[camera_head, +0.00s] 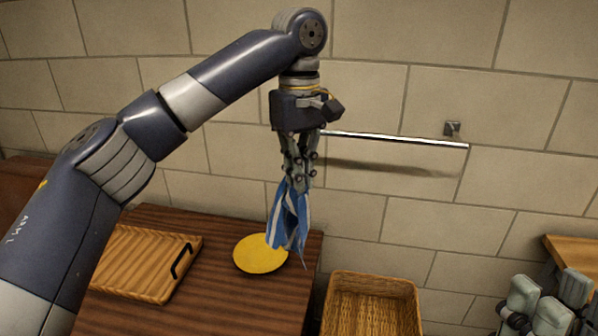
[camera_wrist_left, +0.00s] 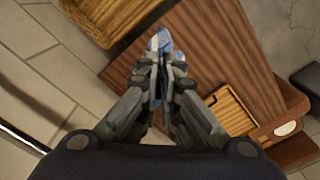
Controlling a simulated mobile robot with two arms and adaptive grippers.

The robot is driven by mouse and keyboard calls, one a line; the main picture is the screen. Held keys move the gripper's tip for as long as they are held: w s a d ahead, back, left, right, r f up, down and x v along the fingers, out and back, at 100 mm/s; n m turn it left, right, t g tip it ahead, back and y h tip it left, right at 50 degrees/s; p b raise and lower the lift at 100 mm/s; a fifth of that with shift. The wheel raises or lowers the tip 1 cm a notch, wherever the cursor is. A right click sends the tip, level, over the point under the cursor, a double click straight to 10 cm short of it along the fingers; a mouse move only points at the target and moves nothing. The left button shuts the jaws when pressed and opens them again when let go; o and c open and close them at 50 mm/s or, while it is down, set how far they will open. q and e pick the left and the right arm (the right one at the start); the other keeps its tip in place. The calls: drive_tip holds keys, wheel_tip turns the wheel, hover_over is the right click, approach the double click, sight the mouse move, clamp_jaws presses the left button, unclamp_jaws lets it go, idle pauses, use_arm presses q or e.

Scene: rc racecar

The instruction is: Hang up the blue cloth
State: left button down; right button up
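The blue cloth (camera_head: 289,222) has blue and white stripes and hangs in folds from my left gripper (camera_head: 298,185). My left gripper is shut on its upper end and points down, holding it in the air in front of the wall. The cloth also shows between the fingertips in the left wrist view (camera_wrist_left: 158,42). A metal rail (camera_head: 400,139) is fixed to the wall to the right of the gripper, at about the height of its upper fingers in the picture. The rail's left end is hidden behind the gripper. My right gripper (camera_head: 515,318) is partly in view at the lower right.
A wooden table (camera_head: 215,300) stands below, with a yellow plate (camera_head: 258,255) and a wooden tray with a black handle (camera_head: 150,262). A wicker basket (camera_head: 372,305) is right of the table. The wall around the rail is clear.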

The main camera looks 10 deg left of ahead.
use_arm(q)
drive_tip(key=n, duration=0.6)
drive_tip(key=shift+n, duration=0.4)
drive_tip(key=shift+w+d, duration=1.1)
drive_tip(key=shift+w, duration=2.85)
drive_tip(key=s+a+f+b, duration=0.2)
drive_tip(key=s+f+b, duration=0.6)
drive_tip(key=f+b, duration=0.3)
drive_tip(key=s+a+f+b, duration=0.2)
drive_tip(key=s+f+b, duration=0.6)
drive_tip(key=f+b, duration=0.3)
drive_tip(key=s+a+f+b, duration=0.2)
drive_tip(key=s+f+b, duration=0.7)
drive_tip(key=f+b, duration=0.2)
drive_tip(key=shift+a+f, duration=0.1)
drive_tip(key=shift+a, duration=0.3)
drive_tip(key=shift+s+a+f+b, duration=0.15)
drive_tip(key=shift+s+f+b, duration=0.25)
drive_tip(key=shift+s, duration=0.2)
